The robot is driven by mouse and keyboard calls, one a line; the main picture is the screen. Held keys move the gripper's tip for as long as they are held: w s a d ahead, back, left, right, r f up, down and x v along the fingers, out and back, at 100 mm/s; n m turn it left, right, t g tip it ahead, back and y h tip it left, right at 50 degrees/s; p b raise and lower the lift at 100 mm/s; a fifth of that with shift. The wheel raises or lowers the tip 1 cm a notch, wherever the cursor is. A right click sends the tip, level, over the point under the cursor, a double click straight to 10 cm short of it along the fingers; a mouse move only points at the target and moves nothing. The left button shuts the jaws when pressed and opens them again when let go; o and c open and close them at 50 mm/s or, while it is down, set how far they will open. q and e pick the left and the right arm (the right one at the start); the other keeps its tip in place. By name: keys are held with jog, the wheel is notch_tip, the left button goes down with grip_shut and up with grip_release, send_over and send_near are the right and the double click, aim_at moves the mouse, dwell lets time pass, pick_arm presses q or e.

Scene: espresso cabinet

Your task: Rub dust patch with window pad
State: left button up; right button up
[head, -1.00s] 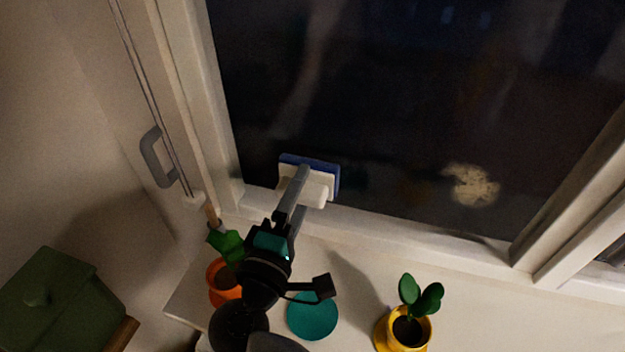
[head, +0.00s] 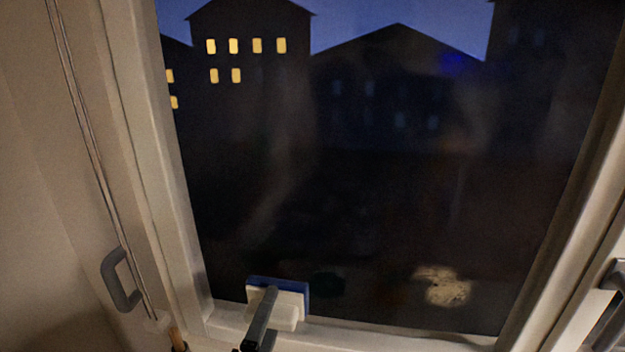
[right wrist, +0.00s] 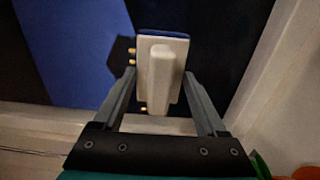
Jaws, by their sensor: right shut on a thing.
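The window pad (head: 290,298) is a white block with a handle and a blue face. My right gripper (head: 268,312) is shut on it at the lower left of the window in the head view. In the right wrist view the pad (right wrist: 174,62) sits between the two fingers of the gripper (right wrist: 156,88), its blue face away from me. The dust patch (head: 443,286) is a pale tan smear low on the dark pane, right of the pad and apart from it. Whether the pad touches the glass I cannot tell. My left gripper is out of view.
The white window frame (head: 165,170) borders the pane (head: 350,210). A grey handle (head: 119,280) and a cord are at the left, and another handle (head: 608,318) is at the lower right. The glass between pad and patch is clear.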

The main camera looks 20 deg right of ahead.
jog(key=x, duration=0.6)
jog(key=shift+w+f, duration=0.25)
jog(key=shift+w, duration=0.05)
jog(key=shift+w+d+f+b, duration=0.1)
jog(key=shift+d+f+b, duration=0.15)
jog(key=shift+f+b, duration=0.05)
jog(key=s+d+f+n+t+y+b, duration=0.1)
jog(key=s+f+n+t+y+b, duration=0.2)
jog(key=s+f+n+y+b, duration=0.3)
jog(key=s+f+y+b, duration=0.4)
jog(key=s+f+b, duration=0.1)
jog(key=b, duration=0.3)
jog(key=shift+s+d+f+n+b, duration=0.3)
jog(key=shift+s+f+n+b, duration=0.1)
jog(key=shift+s, duration=0.05)
